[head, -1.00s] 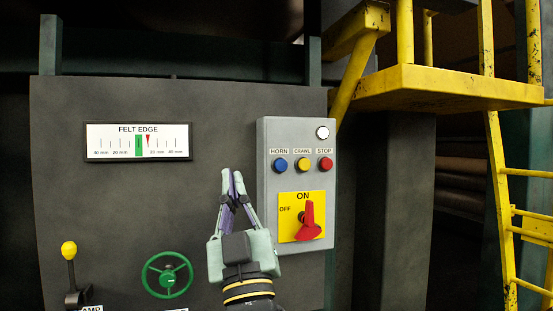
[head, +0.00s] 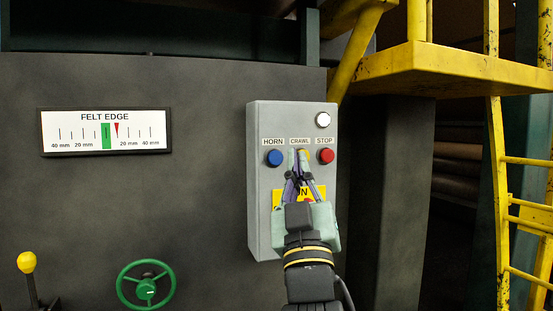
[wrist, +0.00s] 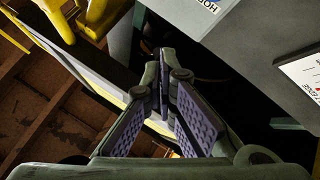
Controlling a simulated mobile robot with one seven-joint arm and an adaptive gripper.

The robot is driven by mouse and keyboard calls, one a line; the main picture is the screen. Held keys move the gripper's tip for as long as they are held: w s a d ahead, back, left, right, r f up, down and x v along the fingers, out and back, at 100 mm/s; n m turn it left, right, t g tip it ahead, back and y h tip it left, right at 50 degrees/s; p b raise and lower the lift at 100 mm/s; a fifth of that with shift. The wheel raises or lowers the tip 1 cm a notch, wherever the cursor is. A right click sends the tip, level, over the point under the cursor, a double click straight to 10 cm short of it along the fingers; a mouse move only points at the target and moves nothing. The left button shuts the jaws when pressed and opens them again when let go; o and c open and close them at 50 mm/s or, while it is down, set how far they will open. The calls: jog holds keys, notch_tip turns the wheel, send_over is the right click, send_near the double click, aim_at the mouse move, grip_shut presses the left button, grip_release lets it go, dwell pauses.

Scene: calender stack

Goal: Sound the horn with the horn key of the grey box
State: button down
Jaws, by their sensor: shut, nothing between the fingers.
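The grey box (head: 257,190) is on the dark panel in the head view. Its blue key (head: 275,158) under the HORN label is at the left of the row. The red STOP key (head: 325,156) is at the right. My gripper (head: 299,155) is shut and empty, its tips in front of the CRAWL key, right of the horn key. I cannot tell whether the tips touch the box.
My gripper hides most of the yellow ON/OFF switch plate (head: 277,198). A white lamp (head: 323,120) sits at the box's top right. The felt edge gauge (head: 105,131), green handwheel (head: 146,286) and yellow-knobbed lever (head: 27,263) are left. A yellow platform (head: 440,68) and ladder stand right.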

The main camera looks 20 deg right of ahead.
aim_at(277, 160)
jog(key=shift+w+a, duration=0.15)
jog(key=shift+w, duration=4.1)
jog(key=shift+w, duration=0.1)
jog(key=shift+w, duration=0.3)
jog(key=shift+w, duration=0.55)
jog(key=shift+s, duration=0.95)
jog(key=s, duration=0.5)
